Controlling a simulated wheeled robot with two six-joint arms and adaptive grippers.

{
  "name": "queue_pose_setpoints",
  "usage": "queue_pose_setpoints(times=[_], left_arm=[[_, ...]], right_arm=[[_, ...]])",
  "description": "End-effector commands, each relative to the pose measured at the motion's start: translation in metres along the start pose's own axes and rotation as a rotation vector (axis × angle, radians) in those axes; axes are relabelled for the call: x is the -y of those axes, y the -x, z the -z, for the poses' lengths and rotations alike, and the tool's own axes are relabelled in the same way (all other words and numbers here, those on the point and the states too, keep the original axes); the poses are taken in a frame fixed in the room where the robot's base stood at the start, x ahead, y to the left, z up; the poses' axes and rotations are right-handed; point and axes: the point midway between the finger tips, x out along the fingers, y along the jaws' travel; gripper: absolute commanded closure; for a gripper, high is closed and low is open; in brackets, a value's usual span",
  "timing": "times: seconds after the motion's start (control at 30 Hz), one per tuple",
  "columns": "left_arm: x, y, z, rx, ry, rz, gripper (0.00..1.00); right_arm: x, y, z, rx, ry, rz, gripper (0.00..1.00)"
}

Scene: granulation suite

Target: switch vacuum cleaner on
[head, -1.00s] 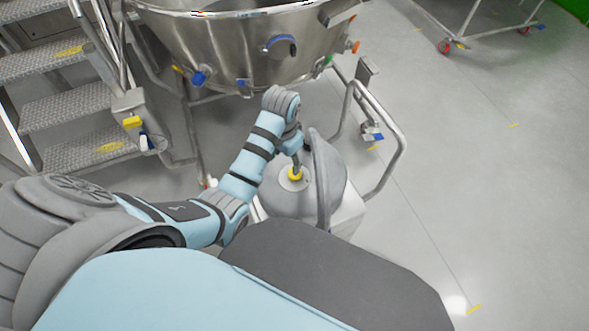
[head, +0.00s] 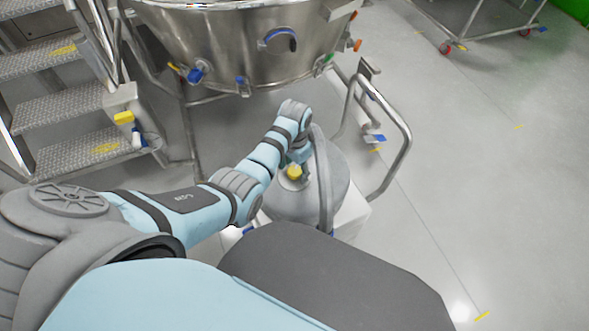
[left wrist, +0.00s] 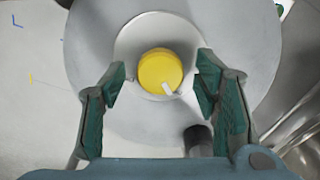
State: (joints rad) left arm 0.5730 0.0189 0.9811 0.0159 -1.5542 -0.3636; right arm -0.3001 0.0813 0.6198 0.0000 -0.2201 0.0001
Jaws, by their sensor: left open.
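The vacuum cleaner (head: 290,207) stands on the floor ahead, with a grey rounded top, an upright grey hoop and a white lower body. Its yellow round knob (head: 294,172) sits on a pale disc on top. In the left wrist view the yellow knob (left wrist: 160,72) has a white pointer mark towards the lower right. My left gripper (left wrist: 161,84) is open, its green fingers on either side of the knob with visible gaps. In the head view my left wrist partly hides the fingers, just above the knob. My right gripper is in neither view.
A steel vessel (head: 225,45) with coloured fittings stands just behind the cleaner. Metal steps (head: 75,105) are at the left. A tubular handle (head: 402,150) rises right of the cleaner. The floor (head: 480,200) at the right is clear.

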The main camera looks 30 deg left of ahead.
Motion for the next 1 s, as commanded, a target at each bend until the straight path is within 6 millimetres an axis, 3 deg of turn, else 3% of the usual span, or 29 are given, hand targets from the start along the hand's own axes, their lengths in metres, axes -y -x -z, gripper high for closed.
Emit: queue_pose_setpoints(times=[0.1,0.4,0.77,1.0], left_arm=[[0.000,0.001,0.000,0.000,0.000,0.000,0.44],[0.000,0.001,0.000,0.000,0.000,0.000,0.92],[0.000,0.003,0.000,0.001,-0.043,-0.001,0.92],[0.000,0.004,0.000,0.002,-0.176,-0.001,0.92]], right_arm=[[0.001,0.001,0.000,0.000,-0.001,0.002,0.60],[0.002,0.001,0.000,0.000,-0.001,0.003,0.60],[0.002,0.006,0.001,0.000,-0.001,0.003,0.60],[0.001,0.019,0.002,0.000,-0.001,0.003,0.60]])
